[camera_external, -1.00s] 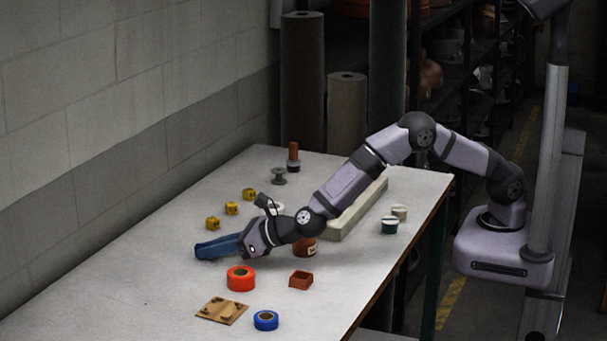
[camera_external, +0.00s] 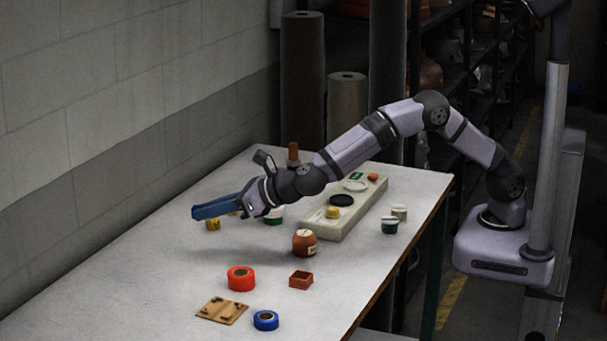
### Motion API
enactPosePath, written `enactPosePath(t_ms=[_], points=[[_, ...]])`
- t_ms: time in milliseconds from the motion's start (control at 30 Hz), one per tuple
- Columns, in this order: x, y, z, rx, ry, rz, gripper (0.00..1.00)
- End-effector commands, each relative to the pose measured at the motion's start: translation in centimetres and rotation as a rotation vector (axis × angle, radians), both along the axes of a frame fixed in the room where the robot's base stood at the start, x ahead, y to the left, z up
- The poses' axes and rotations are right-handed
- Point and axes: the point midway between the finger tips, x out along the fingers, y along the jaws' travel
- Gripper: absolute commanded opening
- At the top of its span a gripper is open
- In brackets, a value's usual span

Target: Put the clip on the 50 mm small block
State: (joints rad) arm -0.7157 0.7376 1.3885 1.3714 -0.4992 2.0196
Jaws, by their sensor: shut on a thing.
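My gripper (camera_external: 197,212) is at the left of the long table, raised above the surface, with long blue jaws pointing left. The jaws are close together on something too small to make out. I cannot tell the clip apart here. A small yellow block (camera_external: 213,224) stands on the table just below the blue jaws. Another yellow piece, partly hidden behind the jaws, shows beside it. Which block is the 50 mm one cannot be told. A further yellow piece (camera_external: 333,212) sits on the pale board (camera_external: 318,231).
The board also carries a black disc (camera_external: 341,200) and a white disc (camera_external: 356,186). A terracotta jar (camera_external: 304,243), red box (camera_external: 301,280), red roll (camera_external: 241,278), blue roll (camera_external: 266,320) and wooden plate (camera_external: 221,310) stand nearer. Two pots (camera_external: 389,225) are right. The front-left table is clear.

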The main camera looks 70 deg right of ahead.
Motion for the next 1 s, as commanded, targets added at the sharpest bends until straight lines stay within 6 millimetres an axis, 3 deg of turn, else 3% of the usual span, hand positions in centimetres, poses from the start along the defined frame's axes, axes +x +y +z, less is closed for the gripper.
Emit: enactPosePath(t_ms=[233, 333, 467, 633, 800, 1000], points=[[-0.7, 1.2, 0.1, 0.001, -0.001, 0.019, 0.0], [-1.2, 2.1, 1.4, 0.004, -0.002, 0.033, 0.0], [-2.1, 3.4, 4.1, 0.008, -0.004, 0.056, 0.0], [-3.9, 5.1, 8.9, 0.011, -0.006, 0.09, 0.0], [-8.6, 6.2, 15.0, 0.013, -0.007, 0.15, 0.0], [-14.4, 4.3, 17.3, 0.003, -0.002, 0.173, 0.0]])
